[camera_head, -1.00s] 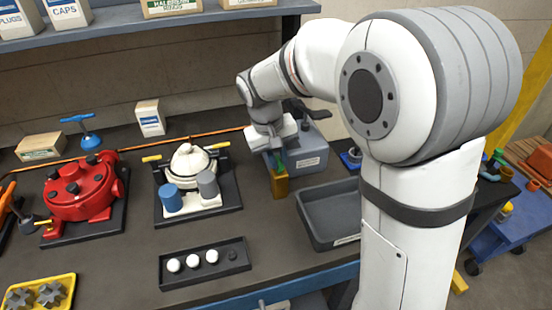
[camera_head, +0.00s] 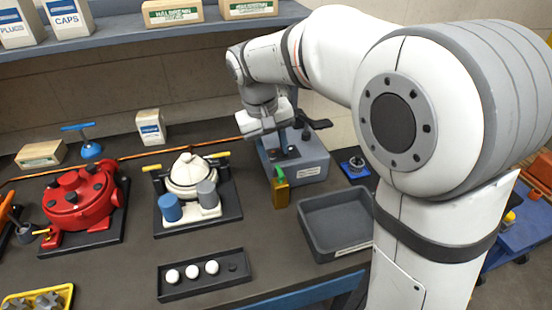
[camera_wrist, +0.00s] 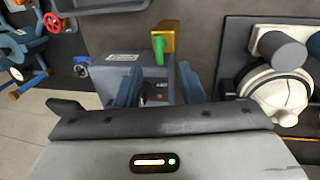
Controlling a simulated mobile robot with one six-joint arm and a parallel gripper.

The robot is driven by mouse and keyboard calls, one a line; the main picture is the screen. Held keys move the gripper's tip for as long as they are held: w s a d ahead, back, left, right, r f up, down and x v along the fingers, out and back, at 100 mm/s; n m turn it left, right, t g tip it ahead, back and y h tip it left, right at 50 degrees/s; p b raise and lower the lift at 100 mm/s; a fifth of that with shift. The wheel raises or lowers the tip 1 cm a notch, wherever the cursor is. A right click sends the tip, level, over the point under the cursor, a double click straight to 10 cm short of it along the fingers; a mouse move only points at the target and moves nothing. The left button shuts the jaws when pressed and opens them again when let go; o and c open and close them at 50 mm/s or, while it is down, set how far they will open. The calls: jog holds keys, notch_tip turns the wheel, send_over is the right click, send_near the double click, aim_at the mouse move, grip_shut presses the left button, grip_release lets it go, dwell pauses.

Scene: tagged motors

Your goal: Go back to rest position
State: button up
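My gripper (camera_head: 276,138) hangs above the grey box-shaped unit (camera_head: 308,168) at the back right of the bench. In the wrist view my gripper (camera_wrist: 158,82) shows two dark blue fingers spread apart with nothing held between them. The grey unit (camera_wrist: 150,72) lies beyond the fingers. A gold block with a green part (camera_head: 281,192) stands at the unit's front left corner, clear of my gripper. It also shows in the wrist view, as a gold block (camera_wrist: 168,33) beyond the fingers.
A red motor (camera_head: 78,205) and a white motor (camera_head: 190,175) sit on dark plates to the left. A black tray (camera_head: 205,289) holds white balls in front. An empty grey bin (camera_head: 340,248) stands at right. A shelf (camera_head: 110,38) with boxes runs above the bench.

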jog(key=shift+r, duration=0.4)
